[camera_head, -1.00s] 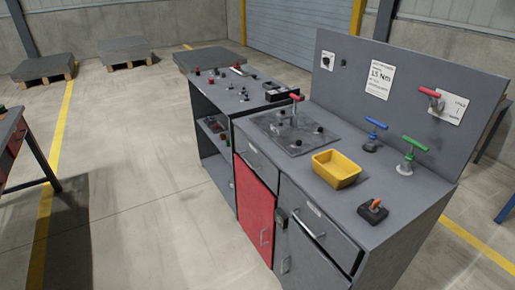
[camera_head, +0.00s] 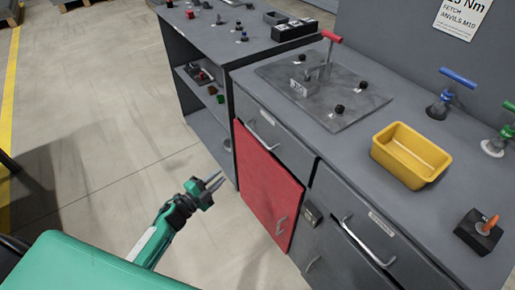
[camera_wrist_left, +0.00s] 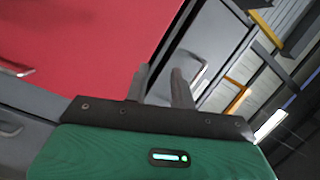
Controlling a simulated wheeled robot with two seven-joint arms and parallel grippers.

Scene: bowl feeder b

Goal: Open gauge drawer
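Two grey drawers are in the bench front in the head view. The left drawer (camera_head: 280,145), with a bar handle (camera_head: 263,135), sits above a red door (camera_head: 265,185). The right drawer (camera_head: 345,215) has a bar handle (camera_head: 368,243) and a small label I cannot read. I cannot tell which is the gauge drawer. My left gripper (camera_head: 216,182) is open and empty in front of the bench, left of the red door and apart from it. In the left wrist view its two fingers (camera_wrist_left: 163,88) are parted, with a grey front and handle beyond. My right gripper is not in view.
A yellow bin (camera_head: 412,155), a plate with a red-handled clamp (camera_head: 322,90), blue and green handled tools and a dark block with an orange knob (camera_head: 480,230) stand on the bench top. The floor (camera_head: 110,130) left of the bench is clear.

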